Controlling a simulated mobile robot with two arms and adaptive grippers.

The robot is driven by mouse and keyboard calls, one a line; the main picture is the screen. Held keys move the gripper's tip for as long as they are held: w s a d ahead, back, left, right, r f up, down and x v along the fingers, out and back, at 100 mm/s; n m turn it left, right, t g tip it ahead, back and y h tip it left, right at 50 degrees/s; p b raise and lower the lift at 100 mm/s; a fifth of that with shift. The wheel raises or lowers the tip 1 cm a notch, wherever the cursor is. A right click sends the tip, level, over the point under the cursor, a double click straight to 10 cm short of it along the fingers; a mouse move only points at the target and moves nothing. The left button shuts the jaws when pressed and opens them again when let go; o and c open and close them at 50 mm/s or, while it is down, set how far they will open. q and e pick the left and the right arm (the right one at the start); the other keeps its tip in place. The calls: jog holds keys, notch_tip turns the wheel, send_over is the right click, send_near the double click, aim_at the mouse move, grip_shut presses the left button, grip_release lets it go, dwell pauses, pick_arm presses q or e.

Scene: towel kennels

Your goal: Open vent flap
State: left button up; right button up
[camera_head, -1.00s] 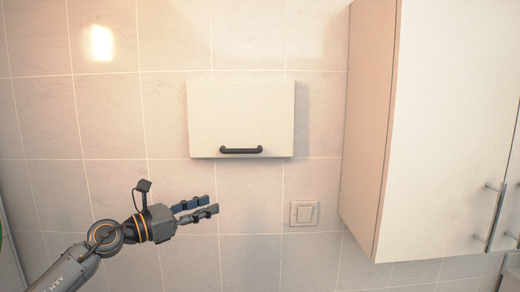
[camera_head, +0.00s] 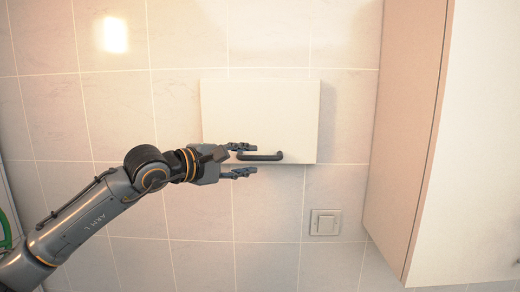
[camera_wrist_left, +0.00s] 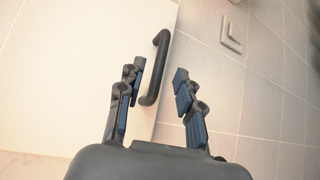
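The vent flap (camera_head: 262,110) is a closed, cream rectangular panel on the tiled wall, in the middle of the head view. Its black bar handle (camera_head: 262,157) runs along its lower edge. My left gripper (camera_head: 243,160) is open at the handle's left end, one finger above and one below the handle's height in the head view. In the left wrist view the open left gripper (camera_wrist_left: 160,84) has the handle (camera_wrist_left: 157,68) between its fingertips, closer to the left finger; contact cannot be told. My right gripper is in neither view.
A light switch (camera_head: 325,222) is on the wall below and right of the flap. A tall cream cabinet (camera_head: 411,130) juts out on the right. The tiled wall between flap and cabinet is clear.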

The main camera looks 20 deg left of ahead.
aim_at(257, 159)
pick_arm(q)
jog(key=p+x, duration=0.1)
jog(key=x, duration=0.3)
jog(key=shift+r, duration=0.15)
jog(key=shift+w+d, duration=0.15)
jog(key=shift+w, duration=0.15)
jog(key=shift+f, duration=0.2)
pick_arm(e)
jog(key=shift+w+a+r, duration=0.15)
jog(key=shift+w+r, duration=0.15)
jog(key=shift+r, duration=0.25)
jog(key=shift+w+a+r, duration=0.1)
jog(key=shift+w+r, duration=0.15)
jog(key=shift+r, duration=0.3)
pick_arm(q)
grip_shut()
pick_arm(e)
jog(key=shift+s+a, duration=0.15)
